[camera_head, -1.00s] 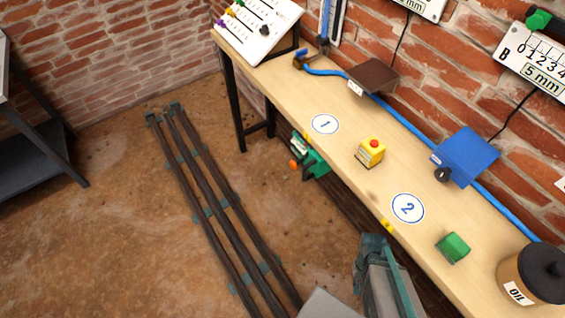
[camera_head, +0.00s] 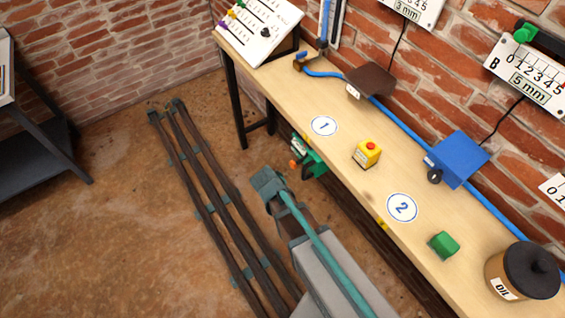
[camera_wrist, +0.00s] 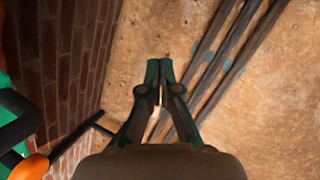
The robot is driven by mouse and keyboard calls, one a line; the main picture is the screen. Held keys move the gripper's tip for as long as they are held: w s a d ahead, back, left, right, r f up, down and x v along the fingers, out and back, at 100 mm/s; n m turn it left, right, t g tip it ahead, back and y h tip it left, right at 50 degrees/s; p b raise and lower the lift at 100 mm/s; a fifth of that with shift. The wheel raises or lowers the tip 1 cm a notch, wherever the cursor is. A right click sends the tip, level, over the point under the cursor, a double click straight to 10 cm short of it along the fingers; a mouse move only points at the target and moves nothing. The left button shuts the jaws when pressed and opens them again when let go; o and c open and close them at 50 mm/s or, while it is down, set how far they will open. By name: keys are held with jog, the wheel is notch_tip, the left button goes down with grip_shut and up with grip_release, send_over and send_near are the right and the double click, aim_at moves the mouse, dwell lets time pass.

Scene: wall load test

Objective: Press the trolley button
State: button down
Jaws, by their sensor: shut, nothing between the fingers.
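A yellow box with a red button on top (camera_head: 367,153) stands on the wooden bench between the round markers 1 and 2. No label in view shows which control is the trolley button. A green device with an orange knob (camera_head: 315,163) is fixed at the bench's front edge, and part of it shows at the left of the wrist view (camera_wrist: 12,150). My gripper (camera_head: 268,182) hangs over the floor in front of the bench, left of and apart from the yellow box. In the wrist view its fingers (camera_wrist: 160,68) are together, with nothing held, pointing at the floor.
The bench (camera_head: 345,178) runs along the brick wall. Dark rails (camera_head: 215,205) lie on the floor. A dark table stands at far left.

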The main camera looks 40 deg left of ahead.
aim_at(293, 165)
jog(key=s+a+r+n+t, duration=0.1)
jog(key=a+r+n+t, duration=0.1)
jog(key=a+r+n, duration=0.4)
jog(key=s+a+r+n+t+p, duration=0.1)
jog(key=a+r+n+t, duration=0.2)
jog(key=a+r+n, duration=0.4)
jog(key=shift+s+a+r, duration=0.3)
jog(key=shift+a+r, duration=0.2)
jog(key=shift+r, duration=1.15)
jog(key=w+r+p+x, duration=0.2)
jog(key=p+x, duration=0.2)
jog(key=x, duration=0.8)
jog(key=shift+w+d+f, duration=0.2)
jog(key=shift+w+d, duration=0.1)
jog(key=shift+d, duration=0.25)
